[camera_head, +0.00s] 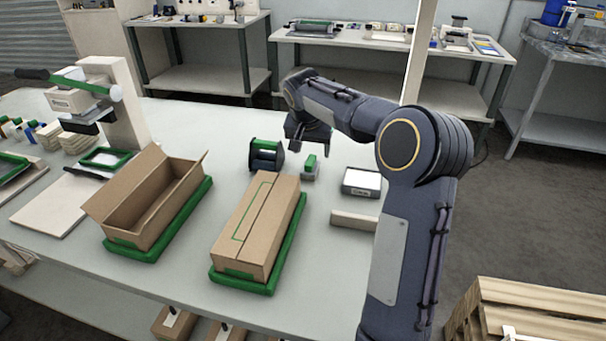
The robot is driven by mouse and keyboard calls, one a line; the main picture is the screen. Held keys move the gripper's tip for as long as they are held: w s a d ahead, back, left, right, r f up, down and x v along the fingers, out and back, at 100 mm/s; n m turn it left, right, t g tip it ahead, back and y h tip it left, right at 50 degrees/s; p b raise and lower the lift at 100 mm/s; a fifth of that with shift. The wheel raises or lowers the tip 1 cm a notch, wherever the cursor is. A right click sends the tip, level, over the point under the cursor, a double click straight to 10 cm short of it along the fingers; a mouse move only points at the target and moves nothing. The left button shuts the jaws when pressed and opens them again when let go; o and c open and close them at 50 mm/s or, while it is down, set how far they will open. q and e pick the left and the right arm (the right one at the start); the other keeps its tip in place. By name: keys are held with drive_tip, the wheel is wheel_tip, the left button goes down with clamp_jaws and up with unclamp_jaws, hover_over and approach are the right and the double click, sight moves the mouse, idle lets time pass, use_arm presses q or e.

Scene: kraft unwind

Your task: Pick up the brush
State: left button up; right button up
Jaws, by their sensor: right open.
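A small block with a green top and a grey lower part (309,168) stands on the table right of the tape dispenser; it may be the brush, but it is too small to be sure. My right gripper (308,148) hangs just above and behind it in the picture, pointing down. It is open, and nothing shows between its fingers. Whether it touches the block cannot be told. My left gripper is not in view.
A dark tape dispenser with green parts (265,157) stands close left. A closed carton (255,225) and an open carton (150,205) sit on green trays in front. A small device (361,182) and a pale bar (354,221) lie to the right.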

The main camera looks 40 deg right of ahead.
sight(310, 160)
drive_tip(key=shift+w+d+f, duration=0.25)
drive_tip(key=shift+w+f, duration=0.05)
drive_tip(key=shift+f, duration=0.2)
drive_tip(key=x, duration=0.7)
drive_tip(key=shift+a, duration=0.3)
drive_tip(key=shift+r, duration=0.1)
drive_tip(key=c, duration=1.1)
drive_tip(key=shift+r, duration=0.1)
drive_tip(key=shift+r, duration=0.25)
wheel_tip(310, 160, up, 2)
drive_tip(key=shift+r, duration=0.15)
drive_tip(key=s+a+r, duration=0.2)
drive_tip(key=a+r, duration=0.1)
drive_tip(key=s+a+r, duration=0.2)
drive_tip(key=a+r, duration=0.1)
drive_tip(key=a, duration=0.1)
drive_tip(key=s+a+r+b, duration=0.1)
drive_tip(key=s+a+r, duration=0.2)
drive_tip(key=shift+a+r, duration=0.2)
drive_tip(key=shift+a, duration=0.2)
drive_tip(key=shift+s+a+r, duration=0.3)
drive_tip(key=shift+s+a, duration=0.05)
drive_tip(key=shift+a, duration=0.15)
